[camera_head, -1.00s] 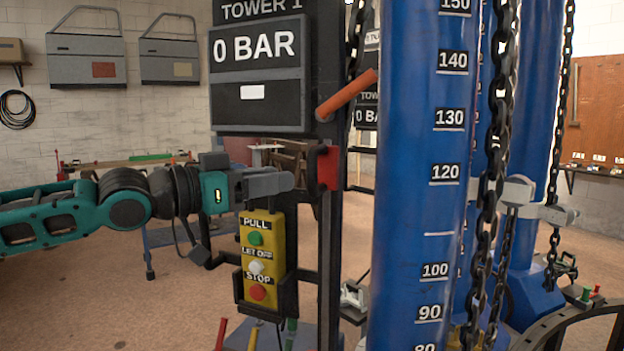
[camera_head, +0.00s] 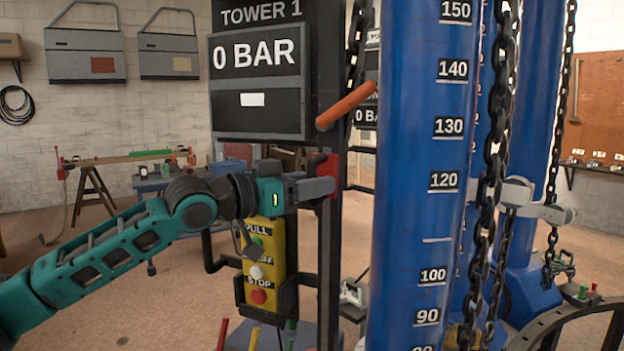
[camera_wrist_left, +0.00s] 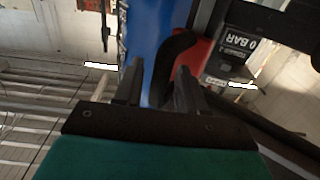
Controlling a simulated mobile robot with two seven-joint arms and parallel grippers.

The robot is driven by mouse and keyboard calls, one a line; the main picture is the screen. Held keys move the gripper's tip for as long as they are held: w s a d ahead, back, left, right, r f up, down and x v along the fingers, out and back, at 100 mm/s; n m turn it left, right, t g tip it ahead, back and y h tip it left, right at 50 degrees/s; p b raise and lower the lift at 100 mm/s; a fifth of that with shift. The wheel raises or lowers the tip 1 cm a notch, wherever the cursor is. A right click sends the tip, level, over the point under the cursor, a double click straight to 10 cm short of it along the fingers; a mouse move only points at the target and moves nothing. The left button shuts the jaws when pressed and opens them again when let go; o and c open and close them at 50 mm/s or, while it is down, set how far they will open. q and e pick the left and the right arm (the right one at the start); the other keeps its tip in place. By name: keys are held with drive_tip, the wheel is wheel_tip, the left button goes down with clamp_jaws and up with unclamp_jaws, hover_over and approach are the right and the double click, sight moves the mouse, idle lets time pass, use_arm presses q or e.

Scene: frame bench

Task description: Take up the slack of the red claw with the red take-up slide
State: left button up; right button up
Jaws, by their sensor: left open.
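The red take-up slide (camera_head: 328,166) is a small red block on the dark upright post of tower 1. My left gripper (camera_head: 329,187) reaches it from the left, and its fingers overlap the lower part of the slide. I cannot tell whether they touch it. In the left wrist view my left gripper (camera_wrist_left: 157,84) is open, with a clear gap between its fingers. A red part, seemingly the slide (camera_wrist_left: 192,62), lies just beyond the right finger there. I cannot pick out a red claw; grey claws (camera_head: 518,192) hold dark chains beside the blue column. My right gripper is not in view.
An orange-red lever (camera_head: 347,105) sticks out above the slide. The yellow button box (camera_head: 263,270) hangs below my gripper. The thick blue column (camera_head: 415,200) with height numbers stands close on the right. A 0 BAR sign (camera_head: 256,60) is above.

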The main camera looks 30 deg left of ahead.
use_arm(q)
drive_tip(key=shift+w, duration=0.15)
clamp_jaws()
idle(0.4)
